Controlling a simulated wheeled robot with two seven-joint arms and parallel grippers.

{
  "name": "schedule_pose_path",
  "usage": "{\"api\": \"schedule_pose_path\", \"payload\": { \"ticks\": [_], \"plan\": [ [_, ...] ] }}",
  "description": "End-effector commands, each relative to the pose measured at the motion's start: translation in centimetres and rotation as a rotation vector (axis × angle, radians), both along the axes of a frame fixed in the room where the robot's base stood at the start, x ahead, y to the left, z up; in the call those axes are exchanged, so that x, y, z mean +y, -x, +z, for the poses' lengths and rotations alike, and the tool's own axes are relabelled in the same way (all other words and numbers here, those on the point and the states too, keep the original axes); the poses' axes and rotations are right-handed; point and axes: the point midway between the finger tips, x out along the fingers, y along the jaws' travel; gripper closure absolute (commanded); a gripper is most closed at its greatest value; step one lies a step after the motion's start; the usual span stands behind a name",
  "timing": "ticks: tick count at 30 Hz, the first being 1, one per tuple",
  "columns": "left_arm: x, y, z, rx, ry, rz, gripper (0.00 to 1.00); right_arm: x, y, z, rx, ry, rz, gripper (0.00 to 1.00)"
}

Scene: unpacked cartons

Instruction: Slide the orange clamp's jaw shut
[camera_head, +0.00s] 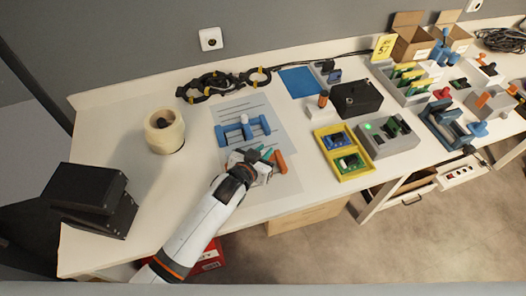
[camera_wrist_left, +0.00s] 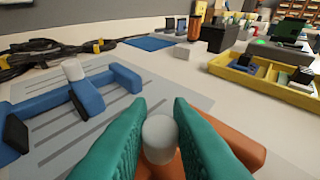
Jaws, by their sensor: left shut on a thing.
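The orange clamp (camera_head: 280,162) lies on the printed sheet near the table's front edge, partly covered by my left gripper. In the left wrist view, its orange body (camera_wrist_left: 226,148) shows behind and beside the fingers. My left gripper (camera_head: 264,155) reaches over the clamp from the front left. In the wrist view, its teal fingers (camera_wrist_left: 158,125) are shut on the pale round knob (camera_wrist_left: 159,138) of the orange clamp. The fingers and knob hide much of the clamp, so I cannot tell the jaw gap. My right gripper is not in view.
A blue clamp (camera_head: 235,135) with a white knob lies on the sheet behind my gripper. A yellow tray (camera_head: 320,143) with small boards stands to the right. A cream spool (camera_head: 177,143) and black boxes (camera_head: 88,190) stand left. Black cables (camera_head: 205,90) lie at the back.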

Motion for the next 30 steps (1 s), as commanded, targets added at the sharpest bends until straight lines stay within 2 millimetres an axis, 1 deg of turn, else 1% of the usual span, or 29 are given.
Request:
{"api": "schedule_pose_path", "payload": {
  "ticks": [2, 4, 9, 12, 15, 23, 24, 26, 27, 30],
  "plan": [
    [0.2, 0.1, 0.1, 0.000, -0.002, 0.001, 1.00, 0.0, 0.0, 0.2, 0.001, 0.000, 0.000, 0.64],
    [1.1, 0.3, 0.2, 0.002, -0.003, 0.001, 1.00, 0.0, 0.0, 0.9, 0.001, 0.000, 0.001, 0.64],
    [4.6, 1.5, 0.3, 0.004, -0.006, 0.002, 1.00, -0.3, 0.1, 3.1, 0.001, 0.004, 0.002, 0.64],
    [6.0, 1.9, 0.2, 0.002, -0.005, 0.001, 1.00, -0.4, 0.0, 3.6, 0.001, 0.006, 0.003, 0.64],
    [6.6, 2.1, 0.1, 0.001, -0.003, 0.001, 1.00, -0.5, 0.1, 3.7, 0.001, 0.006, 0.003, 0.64],
    [6.6, 2.1, 0.0, 0.000, 0.000, 0.001, 1.00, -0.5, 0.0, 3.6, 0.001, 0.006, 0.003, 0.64],
    [6.6, 2.1, 0.0, 0.001, -0.001, 0.001, 0.78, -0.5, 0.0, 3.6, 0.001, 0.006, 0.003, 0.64],
    [6.6, 2.1, 0.0, 0.001, -0.001, 0.001, 0.68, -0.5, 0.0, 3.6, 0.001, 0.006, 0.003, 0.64],
    [6.6, 2.1, 0.0, 0.001, -0.001, 0.001, 0.62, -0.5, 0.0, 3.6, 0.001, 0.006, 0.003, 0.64],
    [6.6, 2.1, 0.0, 0.000, 0.000, 0.001, 0.60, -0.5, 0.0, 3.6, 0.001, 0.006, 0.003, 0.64]
  ]
}}
